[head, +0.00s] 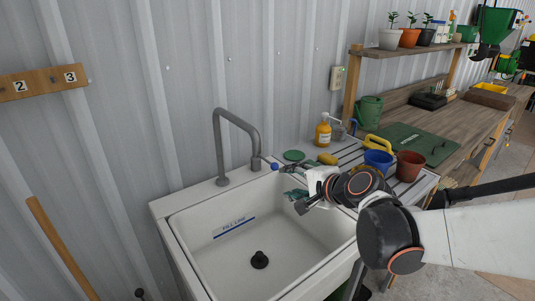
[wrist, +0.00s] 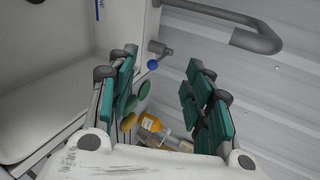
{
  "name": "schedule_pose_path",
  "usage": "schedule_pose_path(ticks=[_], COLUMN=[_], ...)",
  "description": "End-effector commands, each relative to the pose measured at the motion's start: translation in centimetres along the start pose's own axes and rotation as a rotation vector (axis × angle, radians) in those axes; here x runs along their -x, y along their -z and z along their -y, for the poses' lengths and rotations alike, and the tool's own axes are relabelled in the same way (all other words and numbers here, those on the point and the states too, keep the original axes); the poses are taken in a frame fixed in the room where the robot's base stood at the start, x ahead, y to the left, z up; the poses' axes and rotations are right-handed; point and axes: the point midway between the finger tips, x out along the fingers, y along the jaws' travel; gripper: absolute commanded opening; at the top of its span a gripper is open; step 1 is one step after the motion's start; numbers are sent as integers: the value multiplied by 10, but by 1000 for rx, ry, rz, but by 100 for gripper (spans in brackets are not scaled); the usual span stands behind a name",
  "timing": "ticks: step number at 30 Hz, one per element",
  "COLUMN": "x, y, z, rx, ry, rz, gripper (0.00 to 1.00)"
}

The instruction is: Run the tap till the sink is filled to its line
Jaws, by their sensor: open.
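The white sink (head: 188,247) has a blue FILL LINE mark (head: 234,227) on its inner wall. The basin looks empty, and a black plug (head: 259,260) sits on its floor, apparently at the drain. The grey gooseneck tap (head: 217,145) stands on the back ledge; no water shows from its spout. Its side lever has a blue tip (head: 275,166). My gripper (head: 292,195) is open and empty over the sink's right rim, in front of the lever. In the wrist view the blue tip (wrist: 152,64) appears between the open teal fingers (wrist: 162,70), beyond them.
On the ribbed drainboard right of the sink are a yellow bottle (head: 323,131), a green disc (head: 294,155), a yellow sponge-like item (head: 327,159), a blue cup (head: 378,160) and a terracotta pot (head: 409,166). The metal wall stands close behind the tap.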

Motion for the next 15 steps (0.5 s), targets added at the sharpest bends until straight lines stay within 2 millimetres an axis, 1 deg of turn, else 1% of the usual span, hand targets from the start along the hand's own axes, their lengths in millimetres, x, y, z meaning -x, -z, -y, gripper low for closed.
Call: schedule_pose_path(ticks=[1, 3, 8, 11, 15], x=[-14, -31, -66, -86, -112], y=[6, 12, 29, 40, 57], z=[1, 3, 2, -3, -15], rx=[-72, -184, -444, -606, -837], ry=[31, 76, 174, 233, 311], rz=[6, 17, 51, 76, 118], gripper=[46, 46, 46, 46, 46])
